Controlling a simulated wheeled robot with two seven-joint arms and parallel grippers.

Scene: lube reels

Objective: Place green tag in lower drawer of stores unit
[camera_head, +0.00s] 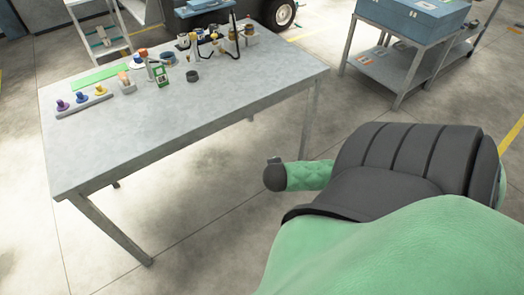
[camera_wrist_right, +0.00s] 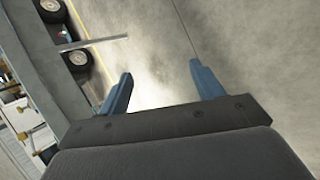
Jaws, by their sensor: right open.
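A small green-framed item (camera_head: 162,75), possibly the green tag, stands among small parts near the far edge of the grey table (camera_head: 190,125). It is too small to make out clearly. I see no drawer that I can name as the lower drawer of the stores unit. My right gripper (camera_wrist_right: 163,88) shows in the right wrist view with its two blue fingers wide apart and nothing between them. It is over bare floor beside the table. My left gripper is in neither view.
A flat green strip (camera_head: 98,76) and a grey rack of coloured knobs (camera_head: 84,103) lie on the table's left part. A dark round cup (camera_head: 192,76) stands near the middle. A grey trolley (camera_head: 385,70) bears a blue case (camera_head: 415,15) at the upper right. The table's front half is clear.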

